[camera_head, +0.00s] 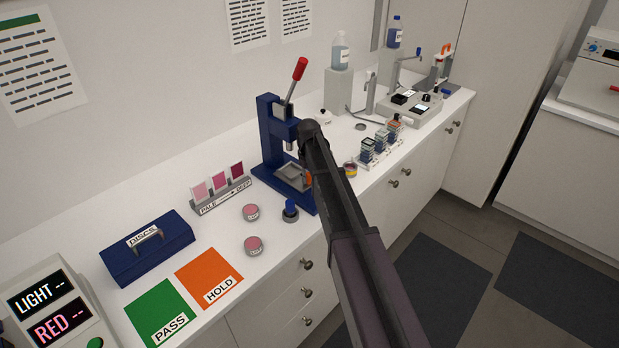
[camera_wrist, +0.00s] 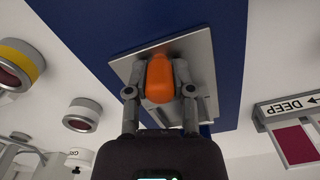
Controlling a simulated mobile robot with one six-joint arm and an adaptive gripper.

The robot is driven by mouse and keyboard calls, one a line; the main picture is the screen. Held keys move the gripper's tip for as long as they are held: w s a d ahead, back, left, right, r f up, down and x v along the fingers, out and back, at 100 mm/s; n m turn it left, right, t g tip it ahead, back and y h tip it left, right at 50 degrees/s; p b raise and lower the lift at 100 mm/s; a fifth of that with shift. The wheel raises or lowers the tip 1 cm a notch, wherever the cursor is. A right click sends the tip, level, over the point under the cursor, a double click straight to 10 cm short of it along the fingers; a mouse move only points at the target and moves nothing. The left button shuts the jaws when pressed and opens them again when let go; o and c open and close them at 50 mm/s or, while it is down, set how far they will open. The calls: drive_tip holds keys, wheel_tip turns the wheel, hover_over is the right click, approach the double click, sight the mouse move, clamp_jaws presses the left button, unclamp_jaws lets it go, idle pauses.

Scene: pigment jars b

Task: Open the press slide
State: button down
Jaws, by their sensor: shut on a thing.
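The blue press (camera_head: 268,135) stands on the counter, with a lever ending in a red grip (camera_head: 300,68). Its metal slide (camera_head: 287,172) lies low in the press frame over the blue base (camera_head: 285,192). In the wrist view the slide plate (camera_wrist: 202,62) shows against the blue base (camera_wrist: 92,25). My gripper (camera_wrist: 160,80) has its two fingers closed on either side of the slide's orange handle (camera_wrist: 159,85). In the head view my arm covers most of the gripper and the right side of the press.
Several jars stand close by, including a blue-topped one (camera_head: 290,209) and pink ones (camera_head: 251,212). A swatch stand (camera_head: 222,196) and a blue DISCS box (camera_head: 147,250) are left of the press. A jar rack (camera_head: 382,150) stands right.

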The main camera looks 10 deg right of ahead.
drive_tip(key=s+d, duration=0.2)
drive_tip(key=s, duration=0.1)
drive_tip(key=s+d, duration=0.5)
drive_tip(key=s, duration=0.2)
drive_tip(key=shift+d, duration=0.15)
drive_tip(key=shift+w, duration=0.1)
drive_tip(key=shift+c, duration=2.4)
unclamp_jaws()
drive_tip(key=shift+r, duration=0.1)
